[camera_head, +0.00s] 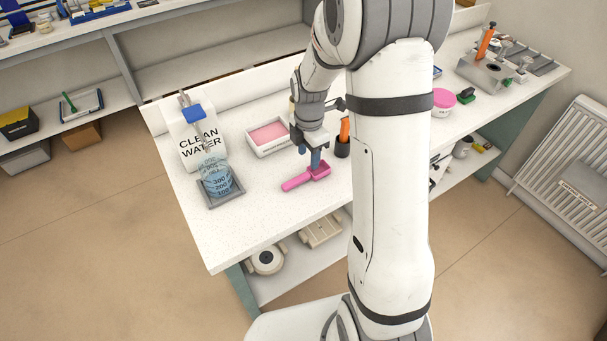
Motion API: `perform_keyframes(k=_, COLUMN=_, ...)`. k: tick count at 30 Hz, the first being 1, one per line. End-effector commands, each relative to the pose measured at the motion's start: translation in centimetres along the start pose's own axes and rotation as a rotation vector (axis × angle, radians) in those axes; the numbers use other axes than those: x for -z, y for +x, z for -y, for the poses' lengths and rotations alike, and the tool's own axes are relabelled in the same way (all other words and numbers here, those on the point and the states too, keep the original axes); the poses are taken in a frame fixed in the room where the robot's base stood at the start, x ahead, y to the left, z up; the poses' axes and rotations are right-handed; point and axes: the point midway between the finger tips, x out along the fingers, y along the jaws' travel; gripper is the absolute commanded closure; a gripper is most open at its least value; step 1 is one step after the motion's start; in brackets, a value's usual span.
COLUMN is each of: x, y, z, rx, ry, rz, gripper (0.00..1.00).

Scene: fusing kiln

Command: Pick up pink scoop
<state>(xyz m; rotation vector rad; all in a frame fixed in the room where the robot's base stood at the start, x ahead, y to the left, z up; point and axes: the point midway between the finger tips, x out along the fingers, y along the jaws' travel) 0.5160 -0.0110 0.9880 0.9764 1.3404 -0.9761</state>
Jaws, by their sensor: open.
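The pink scoop (297,183) lies on the white worktop, its handle pointing to the lower left and its cup to the upper right. My gripper (314,160) is open and points down at the cup end of the scoop. Its fingertips overlap the cup in this view. I cannot tell whether they touch it or hover just above it. The far part of the cup is partly hidden behind the fingers.
A white tray of pink material (252,143) sits behind the scoop. A dark cup with an orange-handled tool (343,147) stands close on the right. A blue measuring jug (215,176) and a clean water container (190,147) stand left. The worktop's front is clear.

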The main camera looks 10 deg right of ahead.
Motion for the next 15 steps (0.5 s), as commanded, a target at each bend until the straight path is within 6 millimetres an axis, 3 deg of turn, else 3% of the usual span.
perform_keyframes(k=15, x=0.5, y=6.0, z=-0.1, rx=0.004, ry=-0.001, rz=-0.001, gripper=0.55)
